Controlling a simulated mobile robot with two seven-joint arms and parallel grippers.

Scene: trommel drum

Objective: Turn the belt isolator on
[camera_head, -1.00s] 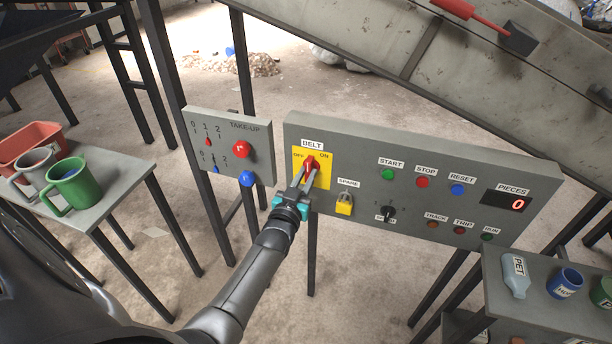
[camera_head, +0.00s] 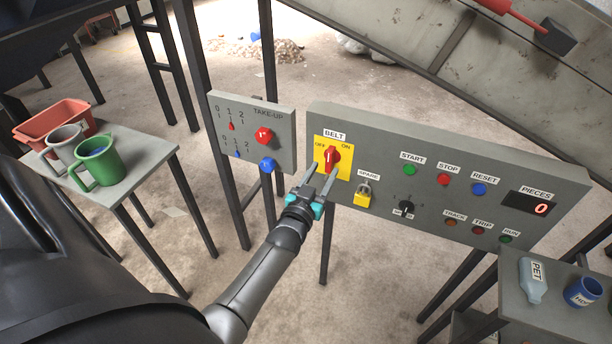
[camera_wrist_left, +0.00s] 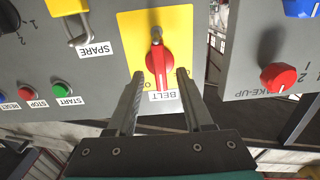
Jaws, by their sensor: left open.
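The belt isolator (camera_head: 332,158) is a red rotary handle on a yellow plate labelled BELT, with OFF at left and ON at right. In the left wrist view, upside down, the red handle (camera_wrist_left: 157,66) stands roughly upright on the plate, its end toward the BELT label between the two position labels. My left gripper (camera_head: 320,172) is open and empty just in front of the plate, below the handle. In the wrist view its fingers (camera_wrist_left: 160,82) lie to either side of the handle's lower end, apart from it. My right gripper is not in view.
A yellow padlock (camera_head: 362,199) hangs at SPARE, close right of the isolator. The take-up panel (camera_head: 285,125) with red and blue knobs stands to the left. Start, stop and reset buttons sit farther right. A table (camera_head: 150,165) with mugs is at left.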

